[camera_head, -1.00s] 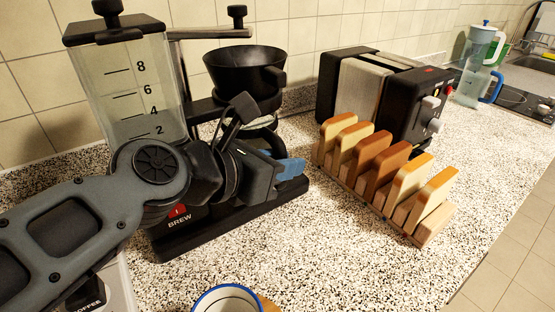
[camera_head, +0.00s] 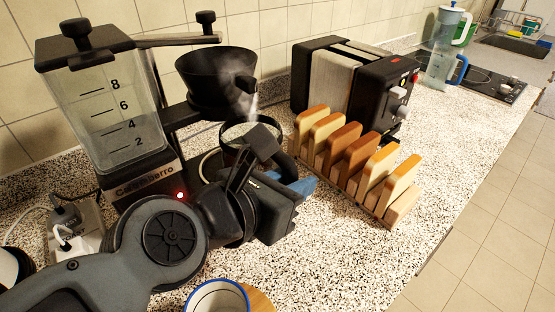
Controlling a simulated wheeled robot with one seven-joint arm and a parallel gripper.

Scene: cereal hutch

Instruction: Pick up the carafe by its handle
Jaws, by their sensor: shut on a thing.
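The glass carafe (camera_head: 247,132), with a dark rim, is under the black filter funnel of the coffee maker. Its lower part is mostly hidden behind my gripper. My gripper (camera_head: 297,186) has blue fingertips and is at the carafe's near right side. It is shut on the carafe's handle; the grip itself is largely hidden by the gripper body. I cannot tell whether the carafe touches the base.
The coffee maker's water tank (camera_head: 112,110) and filter funnel (camera_head: 215,75) stand close behind the arm. A toast rack (camera_head: 372,202) with several slices and a toaster (camera_head: 352,85) are right of the gripper. A blue-rimmed cup (camera_head: 217,297) is in front. Counter at front right is clear.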

